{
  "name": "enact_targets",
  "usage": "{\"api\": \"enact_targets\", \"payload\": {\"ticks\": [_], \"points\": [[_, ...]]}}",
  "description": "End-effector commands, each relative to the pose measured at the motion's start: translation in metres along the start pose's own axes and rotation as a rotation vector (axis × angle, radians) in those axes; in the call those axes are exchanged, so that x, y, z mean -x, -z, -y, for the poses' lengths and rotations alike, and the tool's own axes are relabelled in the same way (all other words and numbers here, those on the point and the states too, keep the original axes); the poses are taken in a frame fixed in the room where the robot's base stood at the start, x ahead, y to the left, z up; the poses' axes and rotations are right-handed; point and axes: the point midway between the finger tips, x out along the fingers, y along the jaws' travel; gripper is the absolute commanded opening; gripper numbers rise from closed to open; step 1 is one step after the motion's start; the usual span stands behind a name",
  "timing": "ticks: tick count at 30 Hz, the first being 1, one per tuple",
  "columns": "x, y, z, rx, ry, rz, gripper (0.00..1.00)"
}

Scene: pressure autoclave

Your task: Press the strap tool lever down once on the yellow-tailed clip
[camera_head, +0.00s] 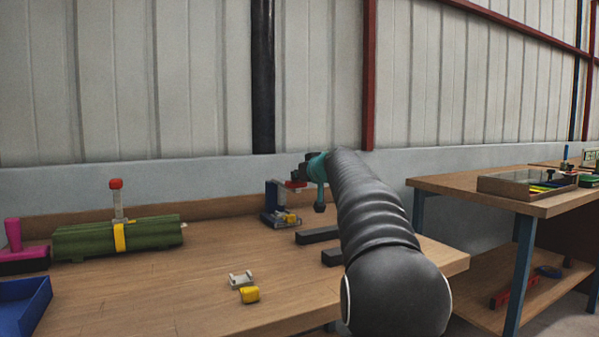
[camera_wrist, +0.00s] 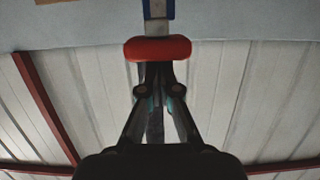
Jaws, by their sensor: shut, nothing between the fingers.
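The strap tool (camera_head: 271,205), a blue and grey upright device, stands at the back of the workbench in the head view. Its red lever (camera_head: 294,184) sticks out to the right at the top; the red end also shows in the wrist view (camera_wrist: 157,48). A small yellow piece (camera_head: 291,218), seemingly the yellow-tailed clip, sits low in the tool. My gripper (camera_head: 303,174) is shut and empty, at the lever's end. In the wrist view, its fingers (camera_wrist: 158,78) meet just at the red end; I cannot tell if they touch it.
On the bench are a green cylinder (camera_head: 80,241) with a yellow band and red-knobbed post, a grey clip-like part (camera_head: 240,279), a yellow block (camera_head: 249,295), a blue bin (camera_head: 38,305) and dark bars (camera_head: 317,235). A second bench (camera_head: 470,190) stands right.

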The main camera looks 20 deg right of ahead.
Motion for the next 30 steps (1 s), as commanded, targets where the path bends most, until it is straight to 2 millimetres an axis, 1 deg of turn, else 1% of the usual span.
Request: {"api": "enact_targets", "payload": {"ticks": [8,14,30], "points": [[0.0,0.0,0.0,0.0,0.0,-0.001,0.0],[-0.001,-0.008,0.0,0.0,0.0,-0.001,0.0],[-0.011,-0.067,0.0,-0.001,0.0,0.001,0.0]]}}
